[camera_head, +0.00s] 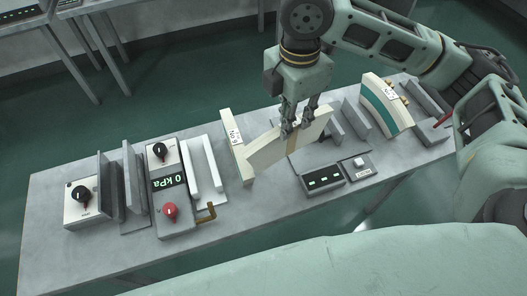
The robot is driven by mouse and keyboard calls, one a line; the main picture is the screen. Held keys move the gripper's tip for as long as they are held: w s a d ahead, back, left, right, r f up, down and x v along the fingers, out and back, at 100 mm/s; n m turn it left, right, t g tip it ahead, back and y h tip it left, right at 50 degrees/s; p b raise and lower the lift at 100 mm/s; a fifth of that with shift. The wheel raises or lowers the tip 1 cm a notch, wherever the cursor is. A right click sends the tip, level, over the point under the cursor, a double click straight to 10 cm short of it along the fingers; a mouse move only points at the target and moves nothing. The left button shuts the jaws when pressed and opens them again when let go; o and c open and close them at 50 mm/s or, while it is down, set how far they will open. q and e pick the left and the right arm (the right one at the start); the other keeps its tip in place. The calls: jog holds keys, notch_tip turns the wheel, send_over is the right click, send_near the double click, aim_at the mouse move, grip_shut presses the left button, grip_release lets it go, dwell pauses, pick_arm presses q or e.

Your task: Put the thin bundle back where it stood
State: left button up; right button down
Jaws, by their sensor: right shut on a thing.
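My right gripper (291,127) reaches down from above and is shut on the thin bundle (268,150), a flat cream slab with a tan band around its middle. The bundle is held on edge and slightly tilted, over the middle of the bench. Its left end is close to another cream bundle (237,155) with a "No" label, which stands on edge; I cannot tell whether they touch. A thicker cream bundle (380,108) with a teal band stands further right. My left gripper is out of view.
Grey upright plates (353,118) stand behind and right of the held bundle. A dark box with lit green marks (323,180) and a small switch box (360,167) lie in front. A "0 kPa" gauge box (168,187) and white upright plates (205,165) stand left. The bench front (265,213) is clear.

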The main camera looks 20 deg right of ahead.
jog(key=n, duration=0.4)
jog(key=shift+s+d+f, duration=0.1)
jog(key=shift+s+f, duration=0.05)
jog(key=shift+s, duration=0.2)
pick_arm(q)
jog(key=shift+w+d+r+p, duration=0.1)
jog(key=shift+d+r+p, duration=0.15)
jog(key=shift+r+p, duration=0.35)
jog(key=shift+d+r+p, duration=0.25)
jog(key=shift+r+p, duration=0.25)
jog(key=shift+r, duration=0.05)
pick_arm(e)
jog(key=w+a+f+n, duration=0.3)
jog(key=w+f+n, duration=0.7)
jog(key=f+n, duration=0.1)
jog(key=shift+f, duration=0.15)
jog(key=shift+s+a+f, duration=0.1)
jog(key=c, duration=1.6)
grip_release()
